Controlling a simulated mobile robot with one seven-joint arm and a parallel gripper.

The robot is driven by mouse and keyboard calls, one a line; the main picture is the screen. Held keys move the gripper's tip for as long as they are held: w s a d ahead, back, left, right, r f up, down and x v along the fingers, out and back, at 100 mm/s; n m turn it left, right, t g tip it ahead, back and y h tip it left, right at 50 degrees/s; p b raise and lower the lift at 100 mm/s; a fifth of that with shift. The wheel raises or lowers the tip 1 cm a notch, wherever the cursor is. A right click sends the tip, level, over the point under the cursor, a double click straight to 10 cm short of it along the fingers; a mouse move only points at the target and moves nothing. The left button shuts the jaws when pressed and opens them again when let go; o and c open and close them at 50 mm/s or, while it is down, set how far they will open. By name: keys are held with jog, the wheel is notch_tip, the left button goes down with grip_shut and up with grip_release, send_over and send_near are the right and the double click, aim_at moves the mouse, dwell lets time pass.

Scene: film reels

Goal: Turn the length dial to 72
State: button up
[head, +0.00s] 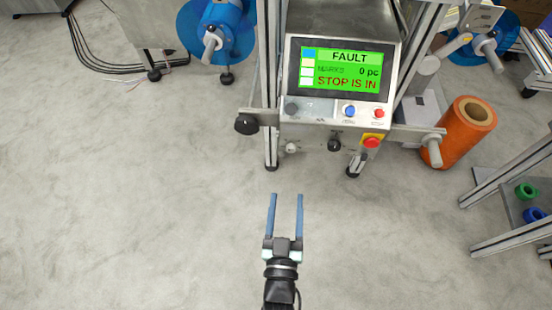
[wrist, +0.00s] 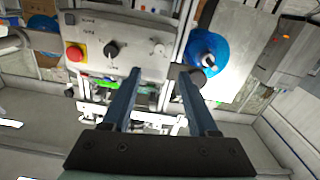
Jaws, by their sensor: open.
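A black pointer knob (head: 334,145) sits on the machine's front panel, below the screen. It shows in the wrist view as a black knob (wrist: 112,50) with marks around it. Its labels and setting are too small to read, and I cannot confirm that it is the length dial. A white knob (head: 292,147) is left of it in the head view. A larger black knob (head: 246,124) sticks out at the machine's left. My gripper (head: 286,196) is open and empty in front of the machine, apart from the panel. Its two blue fingers also show in the wrist view (wrist: 160,72).
The green screen (head: 346,70) reads FAULT, 0 pc and STOP IS IN. A red stop button (head: 372,142) is right of the black pointer knob. An orange roll (head: 468,125) stands at the right, near a metal frame (head: 505,185). The floor around my gripper is clear.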

aim_at(291, 151)
jog(key=w+b, duration=0.5)
jog(key=w, duration=0.7)
jog(key=shift+w, duration=0.4)
grip_shut()
